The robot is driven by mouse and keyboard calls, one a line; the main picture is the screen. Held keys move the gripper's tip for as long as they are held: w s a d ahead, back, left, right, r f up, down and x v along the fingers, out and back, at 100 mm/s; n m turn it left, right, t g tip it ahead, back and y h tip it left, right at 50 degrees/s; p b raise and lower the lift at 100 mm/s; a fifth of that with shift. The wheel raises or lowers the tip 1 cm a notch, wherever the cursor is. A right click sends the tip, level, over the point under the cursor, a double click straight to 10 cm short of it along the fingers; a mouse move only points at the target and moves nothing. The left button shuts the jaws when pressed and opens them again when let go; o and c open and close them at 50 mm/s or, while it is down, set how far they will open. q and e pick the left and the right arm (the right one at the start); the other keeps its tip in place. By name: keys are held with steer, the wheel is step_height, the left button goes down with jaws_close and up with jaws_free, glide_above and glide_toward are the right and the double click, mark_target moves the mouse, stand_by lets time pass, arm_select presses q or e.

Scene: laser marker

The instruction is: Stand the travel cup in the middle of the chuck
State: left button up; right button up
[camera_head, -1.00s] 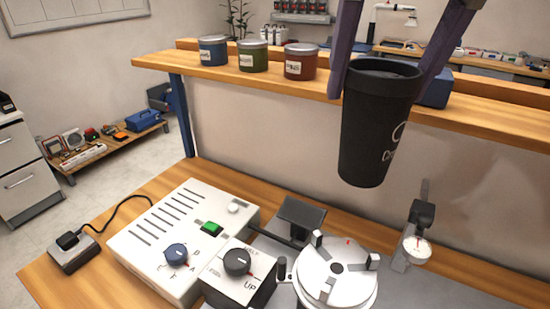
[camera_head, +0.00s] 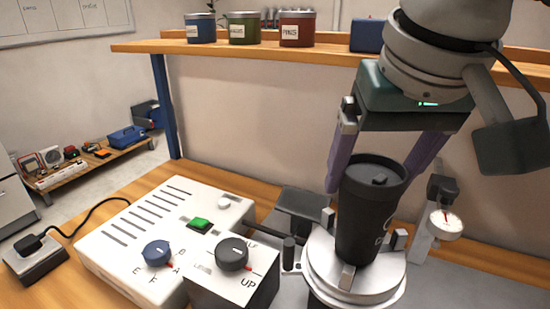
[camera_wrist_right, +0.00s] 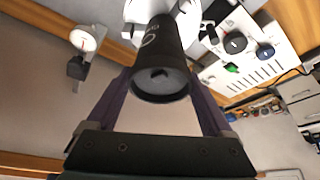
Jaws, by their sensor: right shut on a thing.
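The black travel cup (camera_head: 366,205) is upright over the middle of the round silver chuck (camera_head: 345,291), between its jaws. I cannot tell whether its base touches the chuck face. My right gripper (camera_head: 378,175) comes from above with its purple fingers shut on the cup near its rim. In the right wrist view the cup (camera_wrist_right: 162,65) lies between the two fingers, with the chuck (camera_wrist_right: 196,20) behind its far end. My left gripper is not in view.
The white control box (camera_head: 140,235) with green button and dials stands left of the chuck. A dial gauge (camera_head: 445,222) stands close at its right. A shelf (camera_head: 240,48) with several tins runs behind.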

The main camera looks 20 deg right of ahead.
steer(key=shift+r, duration=0.1)
steer(key=shift+f, duration=0.25)
steer(key=o, duration=0.6)
steer(key=shift+r, duration=0.1)
steer(key=shift+s+r+p, duration=0.1)
steer(key=shift+r+p, duration=0.25)
steer(key=shift+r, duration=0.1)
steer(key=p+v, duration=0.6)
steer(key=v, duration=0.5)
steer(key=shift+r, duration=0.15)
steer(key=shift+s, duration=0.15)
